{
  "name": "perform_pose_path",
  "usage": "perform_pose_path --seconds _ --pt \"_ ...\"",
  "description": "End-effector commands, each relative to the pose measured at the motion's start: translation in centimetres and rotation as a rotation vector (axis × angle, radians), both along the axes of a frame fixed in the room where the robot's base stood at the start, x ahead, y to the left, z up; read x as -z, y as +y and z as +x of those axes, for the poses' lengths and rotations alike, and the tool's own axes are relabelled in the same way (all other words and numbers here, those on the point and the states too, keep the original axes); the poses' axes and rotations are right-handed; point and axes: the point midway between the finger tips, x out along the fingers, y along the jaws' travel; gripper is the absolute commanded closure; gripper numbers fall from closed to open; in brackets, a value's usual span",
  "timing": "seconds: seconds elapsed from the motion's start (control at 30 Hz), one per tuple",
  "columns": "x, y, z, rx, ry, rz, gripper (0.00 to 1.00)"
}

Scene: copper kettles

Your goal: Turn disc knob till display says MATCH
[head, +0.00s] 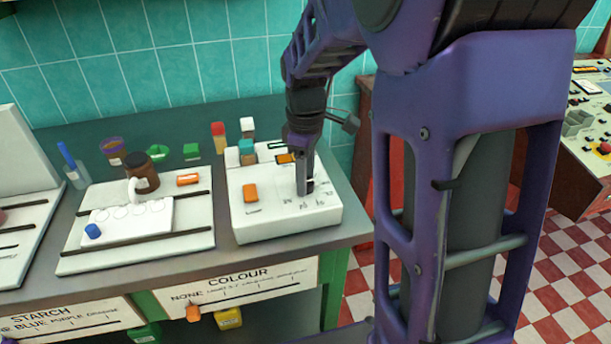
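A white instrument box (268,224) stands on the grey bench. A small dark-framed orange panel, probably its display (285,158), sits near its back edge; any wording on it is too small to read. My gripper (304,188) points down onto the right part of the box's top, among faint printed marks. The disc knob cannot be made out; it may be hidden by my gripper. I cannot tell whether the fingers are open, shut or touching anything. An orange block-shaped part (250,193) sits on the left of the box's top.
Left of the box is a white tray (190,240) with a brown jar (147,178), an orange piece (188,179) and a blue cap (92,231). Several small bottles stand behind, including a red-capped one (218,138). My arm covers much of the right side.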

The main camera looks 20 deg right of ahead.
Motion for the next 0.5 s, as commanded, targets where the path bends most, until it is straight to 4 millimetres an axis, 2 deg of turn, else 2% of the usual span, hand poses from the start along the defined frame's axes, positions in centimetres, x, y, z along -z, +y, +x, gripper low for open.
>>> perform_pose_path --seconds 0.03,0.2,0.5 --pt "-0.01 0.01 0.01 0.0 0.0 0.0 0.69" --pt "-0.02 0.01 0.01 0.0 0.0 0.0 0.99" --pt "-0.09 0.01 0.0 0.022 0.0 0.0 1.0"
